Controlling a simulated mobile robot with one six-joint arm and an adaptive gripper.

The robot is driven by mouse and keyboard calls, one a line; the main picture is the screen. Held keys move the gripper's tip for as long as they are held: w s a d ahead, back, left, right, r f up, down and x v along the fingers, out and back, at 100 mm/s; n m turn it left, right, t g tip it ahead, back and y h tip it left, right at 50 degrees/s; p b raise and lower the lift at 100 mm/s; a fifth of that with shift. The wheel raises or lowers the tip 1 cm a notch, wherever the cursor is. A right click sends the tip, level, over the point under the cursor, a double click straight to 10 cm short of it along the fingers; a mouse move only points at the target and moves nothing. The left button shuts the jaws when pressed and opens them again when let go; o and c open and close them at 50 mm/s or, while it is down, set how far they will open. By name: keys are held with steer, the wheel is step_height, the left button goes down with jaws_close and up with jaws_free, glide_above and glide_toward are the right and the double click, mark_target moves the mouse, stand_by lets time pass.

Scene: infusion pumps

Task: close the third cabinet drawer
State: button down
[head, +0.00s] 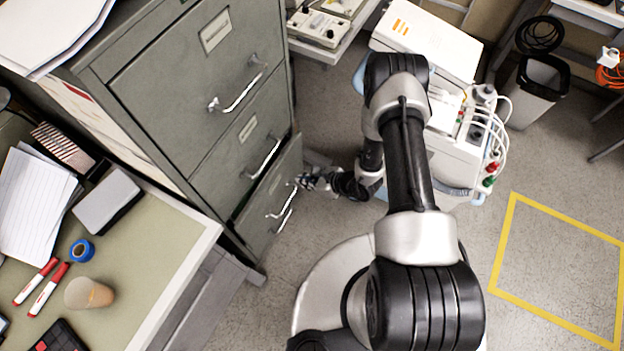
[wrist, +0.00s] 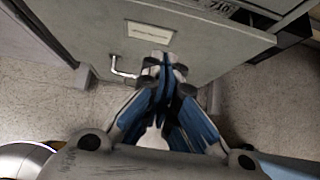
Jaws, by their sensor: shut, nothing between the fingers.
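The grey-green filing cabinet (head: 190,85) stands at the left of the head view. Its third drawer (head: 265,198) sticks out part way, with a dark gap behind its front. The two drawers above look flush. My gripper (head: 297,182) is low at the right of the third drawer's front, close to its handle (head: 281,205). In the wrist view my gripper (wrist: 166,60) is shut and empty, its fingertips pointing at a drawer front (wrist: 210,48), just below the label (wrist: 150,31) and right of the handle (wrist: 123,70). I cannot tell whether they touch the front.
A desk (head: 165,235) with papers, markers and a cup stands left of the cabinet. A white medical cart (head: 440,150) with cables stands behind my arm. The floor inside the yellow outline (head: 560,265) is clear.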

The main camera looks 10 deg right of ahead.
mark_target(273, 169)
steer(key=shift+w+a+f+b, duration=0.35)
steer(key=shift+w+a+f, duration=0.25)
steer(key=shift+w+a, duration=0.3)
steer(key=shift+w+a+f+b, duration=0.4)
steer(key=shift+w+a+f, duration=0.25)
steer(key=shift+a, duration=0.45)
steer(key=shift+w+a+f+b, duration=0.35)
steer(key=shift+w+a+f, duration=0.15)
steer(key=shift+w+a, duration=0.45)
steer(key=shift+s+a, duration=0.1)
steer(key=shift+a, duration=0.15)
steer(key=w+a, duration=0.1)
steer(key=a, duration=0.1)
steer(key=w+a+b, duration=0.1)
steer(key=w+a, duration=0.1)
steer(key=shift+w+f+b, duration=0.2)
steer(key=shift+b, duration=0.1)
steer(key=shift+d+r, duration=0.1)
steer(key=shift+r, duration=0.2)
